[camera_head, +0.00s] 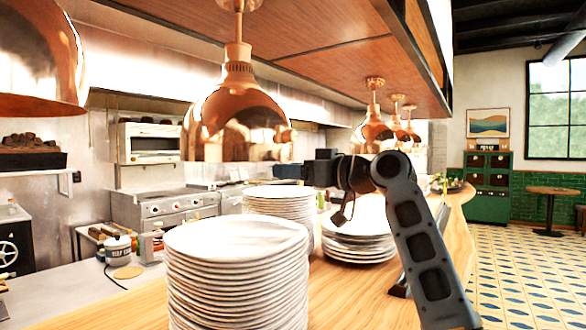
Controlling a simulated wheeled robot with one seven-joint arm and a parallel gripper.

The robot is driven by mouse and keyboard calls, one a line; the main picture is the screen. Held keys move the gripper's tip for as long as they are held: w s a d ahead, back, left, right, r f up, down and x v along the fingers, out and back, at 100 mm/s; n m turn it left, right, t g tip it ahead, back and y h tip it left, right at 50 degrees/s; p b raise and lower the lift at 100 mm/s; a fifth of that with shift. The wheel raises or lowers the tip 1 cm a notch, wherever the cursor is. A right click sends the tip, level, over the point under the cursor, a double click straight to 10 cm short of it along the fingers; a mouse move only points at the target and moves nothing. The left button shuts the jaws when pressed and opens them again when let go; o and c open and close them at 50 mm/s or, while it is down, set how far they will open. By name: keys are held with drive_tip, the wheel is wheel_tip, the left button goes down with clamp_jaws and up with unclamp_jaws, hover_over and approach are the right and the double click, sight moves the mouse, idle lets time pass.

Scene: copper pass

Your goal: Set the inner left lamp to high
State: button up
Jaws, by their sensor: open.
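Several copper heat lamps hang in a row under the wooden canopy. The nearest lamp (38,62) is cut off at the top left. A third lamp (372,130) and smaller far lamps (398,122) hang further back. I cannot tell which is the inner left one, nor any setting. My gripper (341,213), small and dark, is below the third lamp in the picture, apart from the second lamp, open and apparently empty.
A tall plate stack (237,275) stands on the wooden counter (350,300) below the second lamp. Another stack (280,206) and a lower one (357,247) stand behind, near my arm. The canopy (300,35) hangs overhead. Tiled floor is open at right.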

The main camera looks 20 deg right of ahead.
drive_tip(key=shift+c, duration=0.3)
clamp_jaws()
idle(0.4)
